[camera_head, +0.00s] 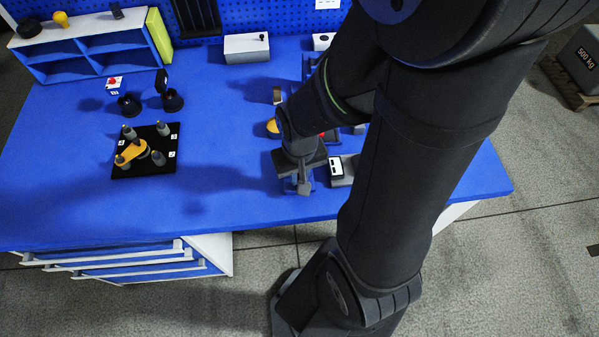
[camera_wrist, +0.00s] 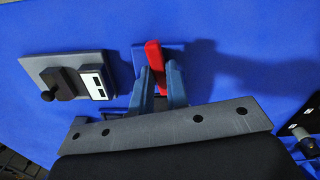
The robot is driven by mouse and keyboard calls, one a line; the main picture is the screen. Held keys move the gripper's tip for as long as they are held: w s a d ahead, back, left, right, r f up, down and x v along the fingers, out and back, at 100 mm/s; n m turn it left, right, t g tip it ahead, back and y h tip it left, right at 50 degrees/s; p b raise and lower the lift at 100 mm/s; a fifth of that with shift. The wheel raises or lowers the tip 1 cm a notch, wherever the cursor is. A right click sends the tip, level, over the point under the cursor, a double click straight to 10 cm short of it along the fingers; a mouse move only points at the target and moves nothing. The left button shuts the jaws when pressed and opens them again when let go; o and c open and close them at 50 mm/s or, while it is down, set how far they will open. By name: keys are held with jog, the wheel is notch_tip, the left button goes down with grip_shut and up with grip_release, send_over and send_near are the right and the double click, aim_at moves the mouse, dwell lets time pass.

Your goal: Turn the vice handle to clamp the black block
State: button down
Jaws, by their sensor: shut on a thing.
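My gripper (camera_wrist: 161,67) points down at the worktop, with its two blue-grey fingers on either side of a red handle (camera_wrist: 154,54). It is shut on this handle, which looks like the vice handle. A blue base (camera_wrist: 138,60) shows beside and below the handle and looks like part of the vice. In the head view, my gripper (camera_head: 303,184) is low over the front middle of the bench, and its dark plate hides most of the vice. I cannot make out the black block in either view.
A grey switch plate (camera_wrist: 118,64) stands close beside the vice; it also shows in the head view (camera_head: 337,181). A black peg board (camera_head: 126,170) with an orange piece (camera_head: 131,152) lies to the left. A blue shelf (camera_head: 83,47) stands at the back left. The front left bench is clear.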

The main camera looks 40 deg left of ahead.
jog(key=m, duration=0.4)
dwell(1.3)
jog(key=c, duration=1.4)
grip_release()
jog(key=shift+r, duration=0.1)
notch_tip(320, 180, up, 17)
jog(key=shift+r, duration=0.15)
jog(key=shift+c, duration=0.5)
